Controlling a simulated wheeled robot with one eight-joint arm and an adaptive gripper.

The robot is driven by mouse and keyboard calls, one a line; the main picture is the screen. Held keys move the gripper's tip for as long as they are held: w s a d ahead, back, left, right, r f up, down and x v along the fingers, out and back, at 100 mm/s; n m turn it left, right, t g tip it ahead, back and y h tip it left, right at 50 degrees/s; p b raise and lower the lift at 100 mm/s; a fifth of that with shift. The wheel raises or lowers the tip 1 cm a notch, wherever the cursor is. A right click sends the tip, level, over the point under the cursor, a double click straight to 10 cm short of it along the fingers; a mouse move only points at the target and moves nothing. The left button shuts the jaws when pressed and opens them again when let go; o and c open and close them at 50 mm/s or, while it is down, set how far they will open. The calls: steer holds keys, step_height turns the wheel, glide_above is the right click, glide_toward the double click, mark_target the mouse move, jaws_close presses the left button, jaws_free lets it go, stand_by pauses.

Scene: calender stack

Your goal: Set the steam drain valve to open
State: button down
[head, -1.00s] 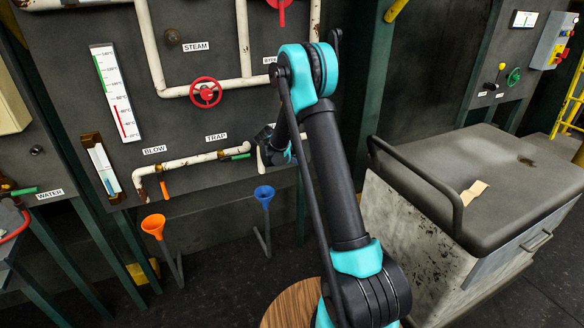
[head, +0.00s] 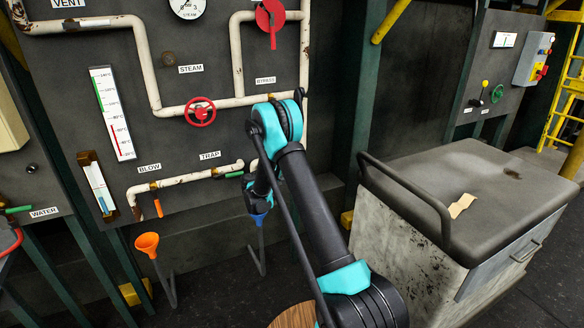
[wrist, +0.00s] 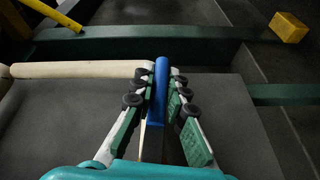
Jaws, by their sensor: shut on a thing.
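My gripper (wrist: 161,92) is shut on a blue handle (wrist: 163,78), which stands upright between its fingers in the wrist view. A pale pipe (wrist: 85,69) runs in from the left to just behind the handle. In the head view my gripper (head: 260,192) is at the right end of the lower pipe (head: 187,178), right of the TRAP label (head: 210,155). A blue funnel (head: 258,219) shows just below the gripper. I see no label for the steam drain valve.
An orange lever (head: 158,208) hangs above an orange funnel (head: 147,243). A green lever (head: 234,174) and a red handwheel (head: 201,111) are close to my arm. A grey cabinet (head: 440,240) with a rail stands at the right.

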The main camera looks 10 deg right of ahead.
steer(key=shift+r+t+h, duration=0.3)
steer(key=shift+r+h, duration=0.1)
steer(key=shift+n, duration=0.3)
steer(key=c, duration=1.5)
jaws_free()
steer(key=shift+a, duration=0.1)
steer(key=v, duration=1.1)
steer(key=shift+s+a, duration=0.25)
steer(key=shift+s, duration=0.05)
